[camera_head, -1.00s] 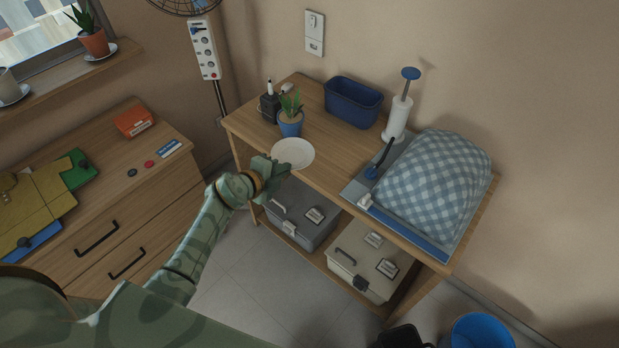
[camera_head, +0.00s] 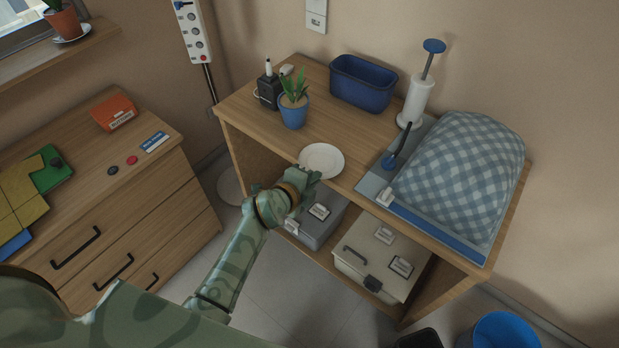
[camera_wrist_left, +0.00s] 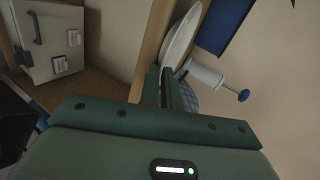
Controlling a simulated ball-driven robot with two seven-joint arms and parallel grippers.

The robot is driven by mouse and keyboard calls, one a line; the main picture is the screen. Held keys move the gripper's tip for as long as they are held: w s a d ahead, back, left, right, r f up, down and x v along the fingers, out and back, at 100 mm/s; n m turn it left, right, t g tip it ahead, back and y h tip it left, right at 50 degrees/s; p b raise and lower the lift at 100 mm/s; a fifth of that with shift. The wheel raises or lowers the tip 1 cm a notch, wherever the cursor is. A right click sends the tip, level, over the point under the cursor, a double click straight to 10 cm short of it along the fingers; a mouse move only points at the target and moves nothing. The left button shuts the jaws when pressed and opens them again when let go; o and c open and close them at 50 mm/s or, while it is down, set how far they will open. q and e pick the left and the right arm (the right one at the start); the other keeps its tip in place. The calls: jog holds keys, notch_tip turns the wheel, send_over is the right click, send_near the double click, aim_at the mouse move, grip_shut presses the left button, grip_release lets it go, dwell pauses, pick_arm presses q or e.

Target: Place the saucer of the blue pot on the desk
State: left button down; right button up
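The white saucer (camera_head: 322,160) is at the front edge of the wooden desk (camera_head: 235,112), in front of the blue pot (camera_head: 294,112) with its green plant. My left gripper (camera_head: 308,180) is shut on the saucer's near rim. The saucer looks roughly level; whether it touches the desk top I cannot tell. In the left wrist view the fingers (camera_wrist_left: 170,85) are close together with the saucer (camera_wrist_left: 181,35) at their tips. My right gripper is not in view.
A dark pen holder (camera_head: 268,92) and a blue bin (camera_head: 362,84) stand at the back. Bare desk top lies between the blue pot and the towel holder. Boxes sit on the shelf below.

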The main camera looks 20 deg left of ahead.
pick_arm(q)
jog(key=c, duration=1.9)
grip_release()
jog(key=shift+a+f, duration=0.15)
jog(key=shift+o, duration=1.4)
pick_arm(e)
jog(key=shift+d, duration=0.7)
